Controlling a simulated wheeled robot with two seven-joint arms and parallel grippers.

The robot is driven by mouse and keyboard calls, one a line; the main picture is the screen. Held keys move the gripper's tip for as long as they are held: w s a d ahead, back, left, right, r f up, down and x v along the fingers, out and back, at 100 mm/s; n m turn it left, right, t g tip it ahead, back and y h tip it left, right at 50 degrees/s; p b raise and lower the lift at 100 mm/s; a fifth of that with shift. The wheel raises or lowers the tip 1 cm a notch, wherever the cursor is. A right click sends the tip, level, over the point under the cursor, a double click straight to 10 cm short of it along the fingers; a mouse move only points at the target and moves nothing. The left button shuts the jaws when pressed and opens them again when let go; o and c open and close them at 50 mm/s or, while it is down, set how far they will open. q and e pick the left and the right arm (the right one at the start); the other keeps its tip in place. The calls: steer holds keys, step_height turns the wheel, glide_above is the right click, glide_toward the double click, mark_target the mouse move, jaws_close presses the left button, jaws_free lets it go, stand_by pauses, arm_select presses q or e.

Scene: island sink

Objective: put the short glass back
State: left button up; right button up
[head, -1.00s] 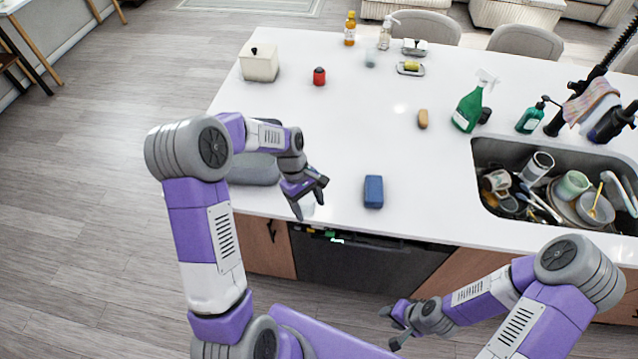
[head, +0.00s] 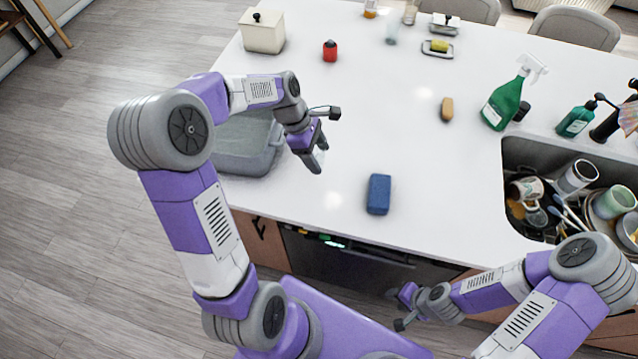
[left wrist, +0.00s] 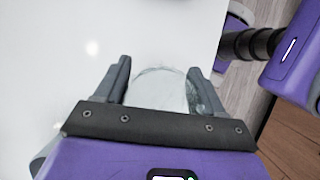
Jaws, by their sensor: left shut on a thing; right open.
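The short glass (left wrist: 158,90) is clear and shows between the two fingers of my left gripper in the left wrist view. My left gripper (left wrist: 160,82) is shut on it. In the head view my left gripper (head: 318,155) is above the white counter, right of the grey tub, and the glass is only faintly visible between its fingers. I cannot tell how high the glass is above the counter. My right gripper (head: 396,308) is open and empty, low in front of the counter.
A grey tub (head: 262,158) stands at the counter's left edge. A blue sponge (head: 378,194) lies near the front edge. A clear glass (head: 392,30), a red-capped jar (head: 330,50), a white canister (head: 262,32) and a green spray bottle (head: 505,100) stand farther back. The sink (head: 512,150) holds dishes.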

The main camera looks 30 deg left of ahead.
arm_select(q)
steer(key=shift+w+f, duration=0.2)
steer(key=shift+f, duration=0.35)
steer(key=f, duration=0.3)
steer(key=f+b, duration=0.1)
steer(key=f, duration=0.4)
steer(key=shift+s+f+b, duration=0.25)
steer(key=shift+f+b, duration=0.05)
steer(key=shift+f, duration=0.1)
steer(key=shift+w+f, duration=0.15)
steer(key=shift+f, duration=0.15)
steer(key=shift+f, duration=0.1)
steer(key=o, duration=1.1)
steer(key=shift+o, duration=0.2)
